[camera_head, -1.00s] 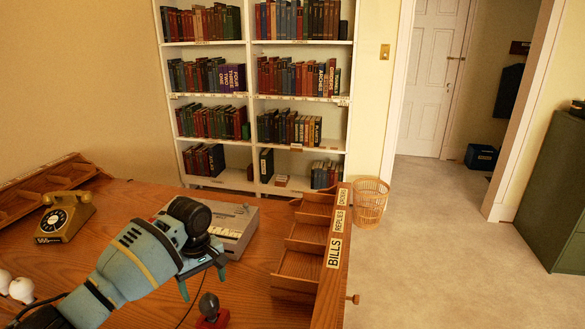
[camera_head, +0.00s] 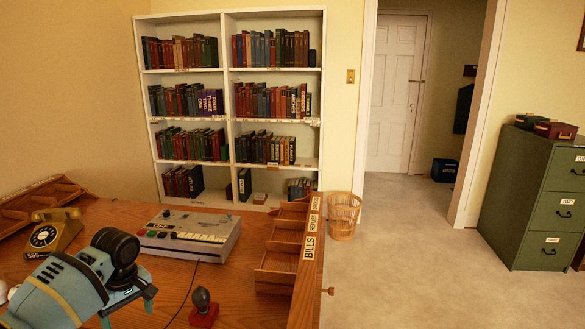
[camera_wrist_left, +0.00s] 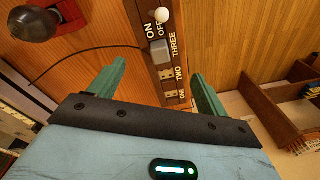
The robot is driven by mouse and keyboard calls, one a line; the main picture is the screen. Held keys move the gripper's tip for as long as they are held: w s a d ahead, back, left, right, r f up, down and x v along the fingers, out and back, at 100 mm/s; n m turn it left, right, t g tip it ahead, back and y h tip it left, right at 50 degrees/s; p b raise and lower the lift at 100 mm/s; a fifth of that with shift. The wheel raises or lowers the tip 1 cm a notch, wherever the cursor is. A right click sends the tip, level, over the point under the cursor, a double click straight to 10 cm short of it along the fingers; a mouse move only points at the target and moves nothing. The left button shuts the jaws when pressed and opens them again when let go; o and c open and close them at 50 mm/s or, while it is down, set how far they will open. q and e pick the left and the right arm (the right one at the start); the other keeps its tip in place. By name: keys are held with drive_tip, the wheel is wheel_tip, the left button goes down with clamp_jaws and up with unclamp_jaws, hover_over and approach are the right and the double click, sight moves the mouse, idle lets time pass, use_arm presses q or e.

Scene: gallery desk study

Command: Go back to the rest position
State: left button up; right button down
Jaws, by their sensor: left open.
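My left arm comes in from the lower left of the head view, over the wooden desk (camera_head: 240,290). My right gripper is not in view.
A grey machine with keys (camera_head: 190,232) and an old telephone (camera_head: 52,232) stand on the desk. A wooden sorter (camera_head: 290,240) labelled BILLS lines its right edge. A wicker basket (camera_head: 344,215), a bookcase (camera_head: 228,100) and a green cabinet (camera_head: 530,200) stand beyond. The carpet at right is clear.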

use_arm(q)
drive_tip(key=s+a+r+n+y, duration=0.1)
drive_tip(key=s+a+r+n, duration=0.15)
drive_tip(key=a, duration=0.75)
drive_tip(key=s+a+r+n+y, duration=0.1)
drive_tip(key=s+a+r, duration=0.15)
drive_tip(key=a, duration=0.65)
drive_tip(key=s+d+f+m+t, duration=0.2)
drive_tip(key=s+f+m, duration=0.1)
drive_tip(key=f+m, duration=0.3)
drive_tip(key=s+d+f+m+t, duration=0.1)
drive_tip(key=s+d+f+m, duration=0.15)
drive_tip(key=f, duration=0.65)
drive_tip(key=s+d+f+m+t, duration=0.1)
drive_tip(key=s+f+m+t, duration=0.1)
drive_tip(key=s+f+m, duration=0.4)
drive_tip(key=s+d+f+m+t+h, duration=0.3)
drive_tip(key=s+d+m+h, duration=0.2)
drive_tip(key=s+d+m, duration=0.7)
drive_tip(key=s+d+f+n+t, duration=0.1)
drive_tip(key=s+d+f+n, duration=0.1)
drive_tip(key=d+n, duration=0.3)
drive_tip(key=s+d+f+n, duration=0.1)
drive_tip(key=d+n, duration=0.3)
drive_tip(key=d, duration=0.9)
drive_tip(key=shift+s+f+n+t, duration=0.35)
drive_tip(key=shift+s+n+t, duration=0.05)
drive_tip(key=shift+s, duration=0.1)
drive_tip(key=shift+d, duration=0.1)
